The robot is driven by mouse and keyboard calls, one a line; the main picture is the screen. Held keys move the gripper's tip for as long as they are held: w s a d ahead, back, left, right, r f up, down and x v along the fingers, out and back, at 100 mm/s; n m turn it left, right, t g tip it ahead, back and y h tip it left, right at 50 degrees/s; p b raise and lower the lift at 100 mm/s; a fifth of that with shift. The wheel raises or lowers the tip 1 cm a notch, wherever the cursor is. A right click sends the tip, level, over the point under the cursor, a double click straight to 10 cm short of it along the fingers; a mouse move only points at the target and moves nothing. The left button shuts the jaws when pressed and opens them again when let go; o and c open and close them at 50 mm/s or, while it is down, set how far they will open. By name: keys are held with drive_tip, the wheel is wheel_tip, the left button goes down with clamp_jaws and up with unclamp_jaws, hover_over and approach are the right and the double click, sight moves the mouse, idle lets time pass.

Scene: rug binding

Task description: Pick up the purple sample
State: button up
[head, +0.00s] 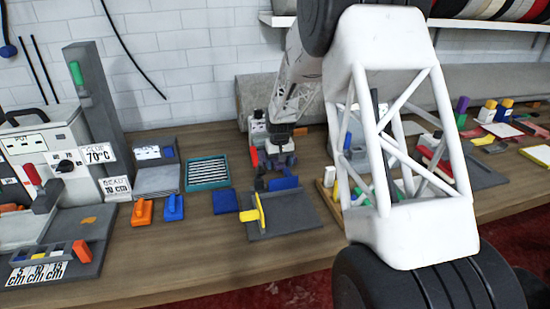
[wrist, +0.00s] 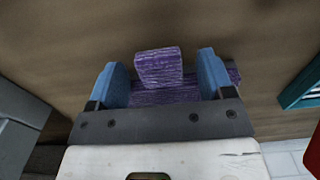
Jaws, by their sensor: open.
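The purple sample (wrist: 158,68) has a streaked, woven-looking surface. In the wrist view a raised block stands in the middle over a wider purple strip. It lies between the two blue fingers of my open gripper (wrist: 160,66), with gaps at both sides of the block. The strip runs behind the right finger and shows beyond it. In the head view my gripper (head: 277,162) is low over the table, and the small, dark purple sample can hardly be told from it.
A grey plate with a yellow upright piece (head: 258,211) lies in front of my gripper. A teal slotted tray (head: 207,172) is to its left, with orange (head: 142,212) and blue (head: 173,208) handled blocks nearby. The wooden table (head: 200,245) has bare room at the front.

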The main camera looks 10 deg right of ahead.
idle(0.4)
drive_tip(key=c, duration=1)
drive_tip(key=shift+s+r, duration=0.1)
drive_tip(key=shift+r, duration=0.55)
drive_tip(key=s, duration=0.3)
drive_tip(key=shift+s, duration=0.2)
drive_tip(key=shift+s+r, duration=0.2)
drive_tip(key=shift+r, duration=0.45)
wheel_tip(320, 180, up, 12)
drive_tip(key=shift+r, duration=0.2)
